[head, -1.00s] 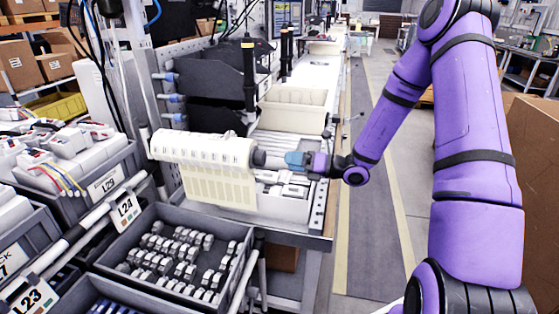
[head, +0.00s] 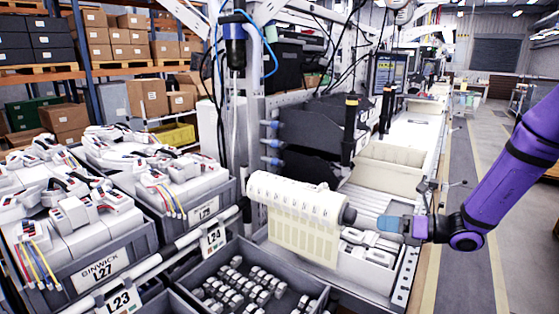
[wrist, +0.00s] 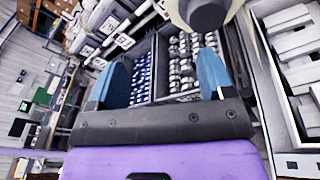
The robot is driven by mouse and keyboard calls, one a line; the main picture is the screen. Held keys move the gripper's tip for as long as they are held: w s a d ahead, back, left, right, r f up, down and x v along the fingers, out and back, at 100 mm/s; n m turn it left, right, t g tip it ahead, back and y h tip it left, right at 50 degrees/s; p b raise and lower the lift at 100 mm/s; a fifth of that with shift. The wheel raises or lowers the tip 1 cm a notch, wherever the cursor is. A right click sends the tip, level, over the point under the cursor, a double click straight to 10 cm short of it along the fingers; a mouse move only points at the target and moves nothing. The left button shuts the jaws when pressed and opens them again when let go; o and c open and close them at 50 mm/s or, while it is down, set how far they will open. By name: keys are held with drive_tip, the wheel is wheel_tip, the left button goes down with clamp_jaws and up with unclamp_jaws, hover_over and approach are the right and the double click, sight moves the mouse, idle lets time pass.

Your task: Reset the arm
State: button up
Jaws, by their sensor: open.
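My gripper (head: 388,223), with blue fingers, is beside the right end of a white label roll (head: 290,196), over the workbench. In the wrist view my gripper (wrist: 163,62) shows its two blue fingers spread well apart with nothing between them. My purple arm (head: 515,165) comes in from the right edge, bent at a dark joint. Two black upright screwdrivers with yellow bands, a near one (head: 349,130) and a farther one (head: 386,108), hang over the bench behind the roll.
Grey bins of white devices (head: 75,215) stand at left. A grey tray of small parts (head: 235,285) is in front of the roll. A beige bin (head: 390,170) and white parts (head: 370,250) are on the bench. The aisle floor (head: 468,270) at right is clear.

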drive_tip(key=s+a+r+n+g+h, duration=0.35)
drive_tip(key=s+r+n, duration=0.25)
drive_tip(key=s+n, duration=0.2)
drive_tip(key=s+a+r+n+g+h, duration=0.25)
drive_tip(key=s+r+n+g, duration=0.2)
drive_tip(key=s+n, duration=0.35)
drive_tip(key=s+d+r+n+t+h, duration=0.6)
drive_tip(key=s+r+n+h, duration=0.3)
drive_tip(key=s+n, duration=0.4)
drive_tip(key=shift+d+r, duration=0.55)
drive_tip(key=shift+r, duration=0.2)
